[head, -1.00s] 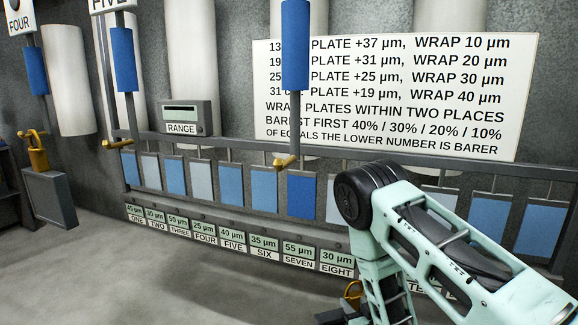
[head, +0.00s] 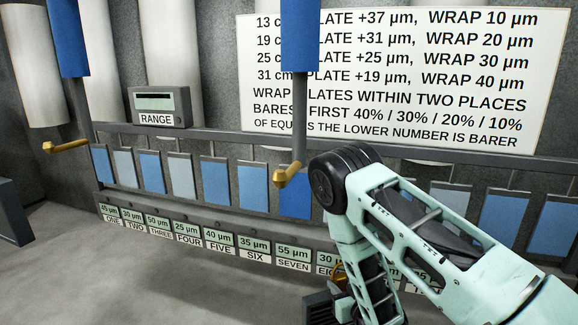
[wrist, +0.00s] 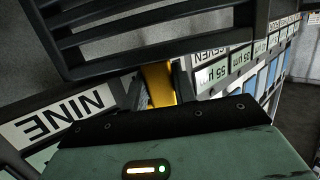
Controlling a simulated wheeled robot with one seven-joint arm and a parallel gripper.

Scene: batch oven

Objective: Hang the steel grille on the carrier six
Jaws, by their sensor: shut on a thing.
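The dark steel grille (wrist: 150,35) fills the top of the wrist view, its slats showing. My gripper (wrist: 158,84) is shut on the grille's yellow handle (wrist: 159,88). In the head view the grille (head: 318,309) shows only in part at the bottom, behind my arm, with a bit of yellow handle (head: 342,275) above it. A hanging carrier with a blue sleeve (head: 300,35) and an empty yellow hook (head: 287,175) stands at centre, its number sign out of view. The grille is below and right of that hook, apart from it.
Another carrier (head: 68,35) with an empty yellow hook (head: 66,146) hangs at left. Behind runs a rail (head: 225,134) with blue plates and numbered labels below (head: 255,250). A RANGE box (head: 160,105) and a wall chart (head: 400,75) are at the back. Floor at lower left is clear.

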